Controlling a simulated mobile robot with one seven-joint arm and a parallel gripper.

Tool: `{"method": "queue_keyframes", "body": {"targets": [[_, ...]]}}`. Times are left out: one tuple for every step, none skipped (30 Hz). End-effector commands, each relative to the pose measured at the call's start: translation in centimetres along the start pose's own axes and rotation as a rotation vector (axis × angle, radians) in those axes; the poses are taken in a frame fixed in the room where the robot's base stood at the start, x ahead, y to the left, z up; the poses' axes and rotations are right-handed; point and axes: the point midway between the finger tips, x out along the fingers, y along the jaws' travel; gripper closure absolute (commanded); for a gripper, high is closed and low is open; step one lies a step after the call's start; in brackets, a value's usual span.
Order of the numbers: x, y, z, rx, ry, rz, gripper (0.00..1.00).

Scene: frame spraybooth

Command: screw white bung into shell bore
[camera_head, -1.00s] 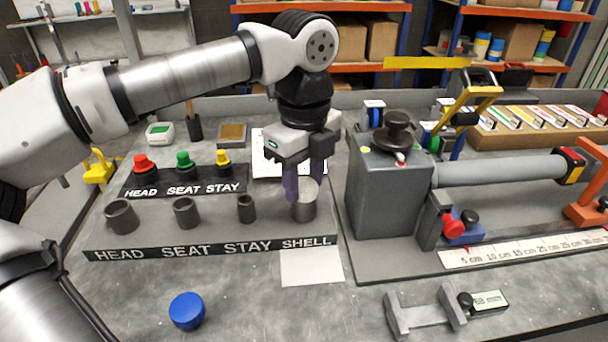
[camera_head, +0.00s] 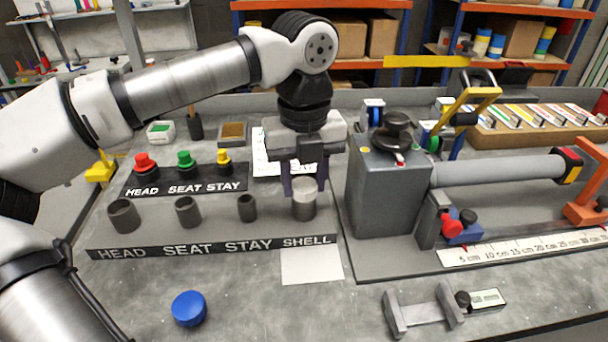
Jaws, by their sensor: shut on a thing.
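The white bung (camera_head: 304,186) sits upright at the mouth of the shell bore (camera_head: 303,211), the rightmost dark socket on the grey block above the SHELL label. I cannot tell how deep it is in the bore. My gripper (camera_head: 305,188) points straight down over it, with its dark fingers at the sides of the bung, shut on it. Part of the bung's top is hidden by the fingers and gripper body.
Empty HEAD (camera_head: 123,215), SEAT (camera_head: 187,211) and STAY (camera_head: 246,208) sockets stand to the left. Behind them, red, green and yellow bungs sit on a labelled rack (camera_head: 160,191). A grey machine housing (camera_head: 383,195) stands close on the right. A blue cap (camera_head: 188,309) lies in front.

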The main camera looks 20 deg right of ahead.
Motion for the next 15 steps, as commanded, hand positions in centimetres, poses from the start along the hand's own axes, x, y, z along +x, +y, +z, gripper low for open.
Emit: {"method": "queue_keyframes", "body": {"targets": [[0.01,-0.02,0.0,0.0,0.0,0.0,0.83],[0.01,-0.02,0.0,-0.001,0.0,0.0,0.83],[0.01,-0.02,0.0,-0.001,0.0,0.0,0.83],[0.01,-0.02,0.0,-0.001,0.0,0.0,0.83],[0.0,-0.02,0.0,-0.001,0.0,0.0,0.83],[-0.01,-0.02,0.0,0.006,0.0,-0.001,0.83],[-0.02,-0.02,0.0,0.019,0.0,-0.001,0.83],[-0.03,-0.03,-0.01,0.039,0.0,-0.001,0.83],[-0.05,-0.04,0.0,0.079,0.0,-0.001,0.83],[-0.06,-0.04,0.0,0.115,0.0,-0.001,0.83],[-0.07,-0.04,0.01,0.154,0.0,-0.001,0.83],[-0.06,-0.04,0.01,0.208,0.0,-0.001,0.83],[-0.05,-0.03,0.01,0.246,0.001,-0.001,0.83],[-0.04,-0.02,0.0,0.28,0.001,-0.001,0.83],[-0.04,-0.02,0.0,0.32,0.001,-0.001,0.83]]}}
